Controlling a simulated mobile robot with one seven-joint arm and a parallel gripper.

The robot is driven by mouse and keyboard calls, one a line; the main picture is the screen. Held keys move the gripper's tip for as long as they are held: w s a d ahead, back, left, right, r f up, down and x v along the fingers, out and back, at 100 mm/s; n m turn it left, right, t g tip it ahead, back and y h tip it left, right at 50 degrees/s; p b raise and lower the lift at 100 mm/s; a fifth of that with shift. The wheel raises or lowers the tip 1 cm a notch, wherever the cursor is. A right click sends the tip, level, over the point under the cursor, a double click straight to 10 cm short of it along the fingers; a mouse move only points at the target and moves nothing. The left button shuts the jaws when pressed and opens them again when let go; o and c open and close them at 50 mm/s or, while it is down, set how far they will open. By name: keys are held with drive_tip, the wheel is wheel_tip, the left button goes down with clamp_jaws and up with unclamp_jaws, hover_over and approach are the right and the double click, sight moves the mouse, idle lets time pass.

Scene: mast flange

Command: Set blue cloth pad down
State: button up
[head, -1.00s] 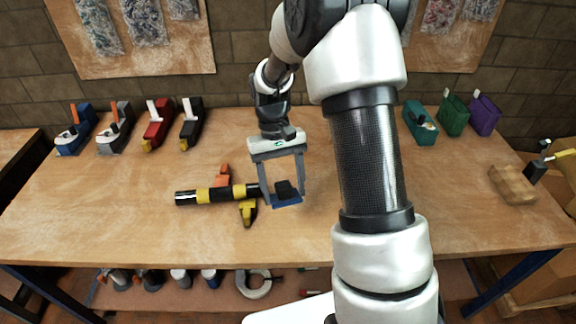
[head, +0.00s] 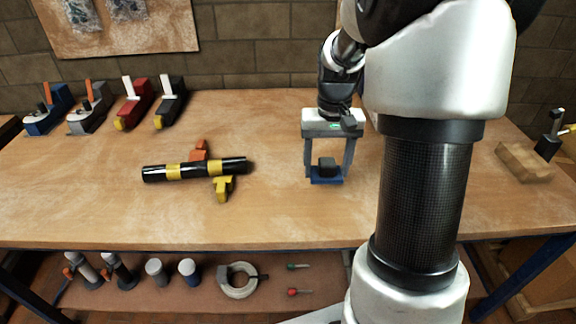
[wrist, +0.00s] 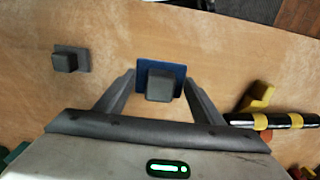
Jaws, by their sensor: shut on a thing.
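The blue cloth pad (head: 327,180) has a dark grey block (head: 327,166) on top. My gripper (head: 328,175) is shut on the pad, its two fingers at either side of it, over the table to the right of the black tube. The wrist view also shows the pad (wrist: 142,68) between the fingertips (wrist: 160,82), with the grey block in the middle. The pad looks level. I cannot tell whether its underside touches the table.
A black and yellow tube (head: 195,169) lies left of my gripper on orange and yellow supports. A small grey block (wrist: 70,60) is on the table in the wrist view. Several clamp-like tools (head: 137,103) stand at back left. A wooden block (head: 524,161) is at right.

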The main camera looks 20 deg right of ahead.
sight(322, 203)
wheel_tip(322, 203, down, 9)
drive_tip(key=shift+f+b, duration=0.15)
drive_tip(key=shift+b, duration=0.9)
drive_tip(key=shift+f, duration=0.2)
drive_tip(key=o, duration=1)
drive_tip(key=shift+c, duration=0.2)
